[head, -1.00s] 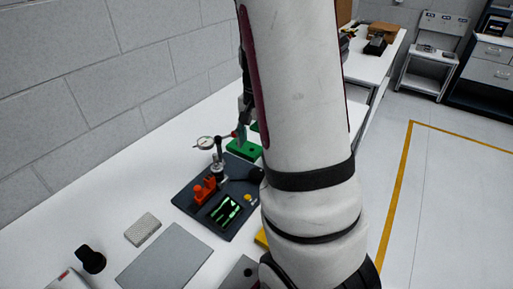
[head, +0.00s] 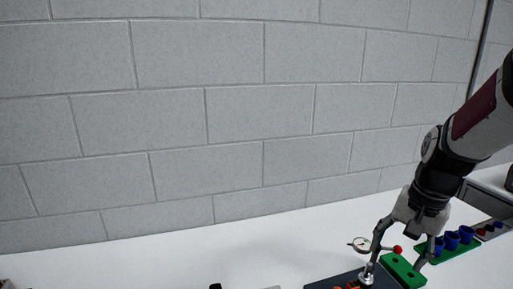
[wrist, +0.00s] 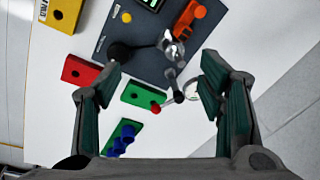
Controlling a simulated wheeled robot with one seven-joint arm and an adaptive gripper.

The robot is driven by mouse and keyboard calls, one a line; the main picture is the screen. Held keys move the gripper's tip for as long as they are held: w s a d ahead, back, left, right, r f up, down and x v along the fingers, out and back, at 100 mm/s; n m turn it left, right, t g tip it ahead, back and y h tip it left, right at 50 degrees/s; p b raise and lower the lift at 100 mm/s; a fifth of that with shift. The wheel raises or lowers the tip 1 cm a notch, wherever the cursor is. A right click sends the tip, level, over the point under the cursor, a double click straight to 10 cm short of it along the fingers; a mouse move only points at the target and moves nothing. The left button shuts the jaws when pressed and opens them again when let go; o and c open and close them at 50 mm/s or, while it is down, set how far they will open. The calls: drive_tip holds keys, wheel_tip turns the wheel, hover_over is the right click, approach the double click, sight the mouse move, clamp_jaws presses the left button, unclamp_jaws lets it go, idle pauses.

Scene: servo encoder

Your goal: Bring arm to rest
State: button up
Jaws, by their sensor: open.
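My gripper (head: 397,262) hangs fingers-down over the bench at the right of the head view, with its fingers spread wide. In the wrist view the open gripper (wrist: 160,65) shows nothing held between its fingers.
A green holder with blue cups (head: 455,243) stands to the right. A red block (wrist: 80,70), a yellow block (wrist: 62,12) and an orange part (wrist: 190,17) show in the wrist view.

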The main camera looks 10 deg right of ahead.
drive_tip(key=s+a+r+n+t, duration=0.1)
drive_tip(key=s+a+r+n, duration=0.4)
drive_tip(key=a, duration=0.3)
drive_tip(key=s+a+r+n+t, duration=0.2)
drive_tip(key=s+a+r+n, duration=0.3)
drive_tip(key=a, duration=0.3)
drive_tip(key=shift+s+a+r+t, duration=0.2)
drive_tip(key=shift+s+r+t, duration=0.15)
drive_tip(key=shift+s, duration=0.2)
